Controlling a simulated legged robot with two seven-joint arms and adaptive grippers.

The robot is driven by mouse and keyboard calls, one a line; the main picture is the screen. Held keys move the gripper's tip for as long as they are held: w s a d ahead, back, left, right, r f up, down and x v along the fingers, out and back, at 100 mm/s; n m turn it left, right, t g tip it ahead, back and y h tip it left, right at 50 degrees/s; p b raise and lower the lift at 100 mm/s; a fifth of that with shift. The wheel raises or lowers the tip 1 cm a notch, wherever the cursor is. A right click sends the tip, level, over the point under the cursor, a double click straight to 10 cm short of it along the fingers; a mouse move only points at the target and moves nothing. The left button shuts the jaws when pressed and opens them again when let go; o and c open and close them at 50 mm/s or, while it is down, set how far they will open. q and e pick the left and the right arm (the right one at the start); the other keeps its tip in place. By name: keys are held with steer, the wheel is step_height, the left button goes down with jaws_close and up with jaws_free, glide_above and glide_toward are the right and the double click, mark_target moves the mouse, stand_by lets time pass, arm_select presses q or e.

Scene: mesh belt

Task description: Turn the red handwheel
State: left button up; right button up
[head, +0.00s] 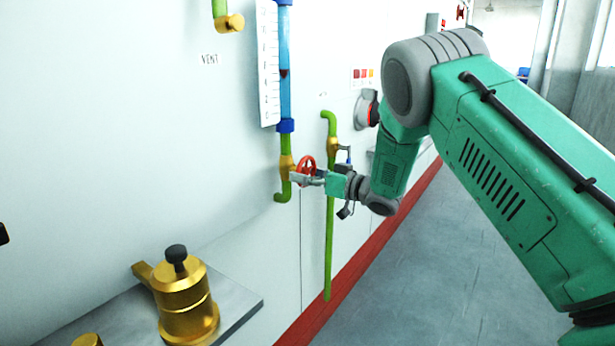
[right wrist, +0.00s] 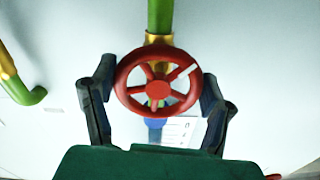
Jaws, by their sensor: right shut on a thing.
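The red handwheel (head: 306,170) is mounted on a brass valve (head: 286,167) on a green pipe, below the blue sight tube on the white wall. My right gripper (head: 300,179) is at the wheel. In the right wrist view the handwheel (right wrist: 157,80) faces the camera, with a white mark on one spoke at its upper right. The two dark fingers of my right gripper (right wrist: 155,98) stand on either side of the rim, shut on the wheel.
A second green pipe (head: 329,240) with a brass valve runs down the wall just right of the wheel. A brass fitting (head: 187,305) stands on a grey ledge (head: 240,303) at lower left. Grey floor (head: 420,270) lies open at right.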

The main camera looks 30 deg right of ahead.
steer(key=shift+f+n, duration=0.1)
steer(key=shift+n, duration=0.2)
steer(key=n, duration=0.2)
steer(key=shift+d+n, duration=0.2)
steer(key=shift+n, duration=0.1)
steer(key=shift+d+n, duration=0.1)
steer(key=shift+n, duration=1.9)
steer(key=shift+c, duration=0.2)
steer(key=o, duration=1.2)
steer(key=shift+c, duration=0.2)
steer(key=shift+d, duration=0.1)
steer(key=v, duration=1.1)
steer(key=shift+s+d, duration=0.15)
steer(key=shift+s, duration=0.25)
